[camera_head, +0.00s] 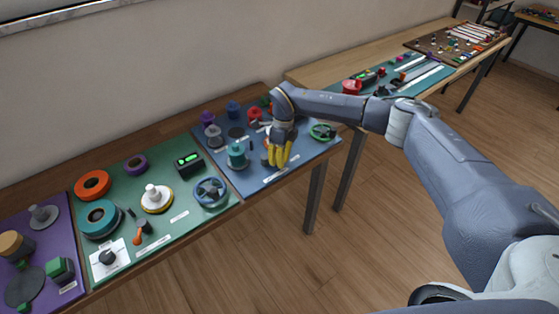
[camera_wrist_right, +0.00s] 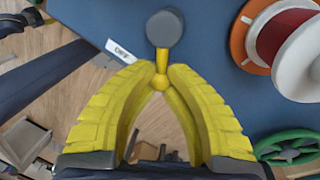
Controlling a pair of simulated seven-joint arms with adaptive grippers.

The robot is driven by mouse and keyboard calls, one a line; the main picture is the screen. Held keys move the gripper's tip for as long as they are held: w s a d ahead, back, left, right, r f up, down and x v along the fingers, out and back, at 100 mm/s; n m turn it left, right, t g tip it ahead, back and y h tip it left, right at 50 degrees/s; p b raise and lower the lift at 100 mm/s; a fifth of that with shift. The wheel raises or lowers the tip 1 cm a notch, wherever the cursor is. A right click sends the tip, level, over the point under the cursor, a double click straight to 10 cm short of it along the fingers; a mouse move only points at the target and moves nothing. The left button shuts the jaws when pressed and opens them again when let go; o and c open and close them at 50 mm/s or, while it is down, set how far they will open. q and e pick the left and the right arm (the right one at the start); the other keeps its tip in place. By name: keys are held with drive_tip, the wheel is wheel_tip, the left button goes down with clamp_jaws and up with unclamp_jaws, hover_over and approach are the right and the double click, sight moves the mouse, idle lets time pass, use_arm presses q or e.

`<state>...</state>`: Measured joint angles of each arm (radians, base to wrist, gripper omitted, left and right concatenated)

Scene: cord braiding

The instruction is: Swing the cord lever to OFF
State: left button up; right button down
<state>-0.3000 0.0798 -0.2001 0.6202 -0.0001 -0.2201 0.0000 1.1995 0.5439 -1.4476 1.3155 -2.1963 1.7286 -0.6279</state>
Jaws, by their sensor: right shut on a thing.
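The cord lever (camera_wrist_right: 162,60) shows in the right wrist view as a yellow stem with a ball knob, running from a round grey pivot (camera_wrist_right: 164,28). A white OFF label (camera_wrist_right: 121,52) lies on the blue board to the left of the stem. My right gripper (camera_wrist_right: 160,88) has its yellow fingers closed around the ball end. In the head view, the right gripper (camera_head: 276,160) reaches down over the front part of the blue board (camera_head: 240,184), and it hides most of the lever. My left gripper is in neither view.
A red and white spool (camera_wrist_right: 290,45) stands right of the lever, and a green handwheel (camera_wrist_right: 290,148) is near the fingers at lower right. A teal spool (camera_head: 237,155) stands left of the gripper. A green board (camera_head: 180,232) adjoins on the left.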

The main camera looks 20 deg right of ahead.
sight(264, 176)
drive_tip(key=m, duration=0.1)
drive_tip(key=s+a+m, duration=0.1)
drive_tip(key=m, duration=0.1)
drive_tip(key=shift+s+a, duration=0.1)
drive_tip(key=shift+s, duration=0.05)
drive_tip(key=m, duration=0.1)
drive_tip(key=a+m+t, duration=0.1)
drive_tip(key=m, duration=0.1)
drive_tip(key=shift+s+y, duration=0.3)
drive_tip(key=a+m, duration=0.1)
drive_tip(key=m, duration=0.2)
drive_tip(key=shift+s+a+f+m+t, duration=0.1)
drive_tip(key=shift+s+a+m+t, duration=0.1)
drive_tip(key=shift+a+m+t, duration=0.15)
drive_tip(key=shift+w+a+m, duration=0.1)
drive_tip(key=shift+a+m, duration=0.6)
drive_tip(key=shift+m, duration=0.55)
drive_tip(key=shift+t, duration=0.25)
drive_tip(key=c, duration=1.2)
unclamp_jaws()
drive_tip(key=shift+c, duration=0.2)
wheel_tip(264, 176, up, 12)
drive_tip(key=d, duration=0.2)
drive_tip(key=shift+s, duration=0.25)
drive_tip(key=shift+f, duration=0.1)
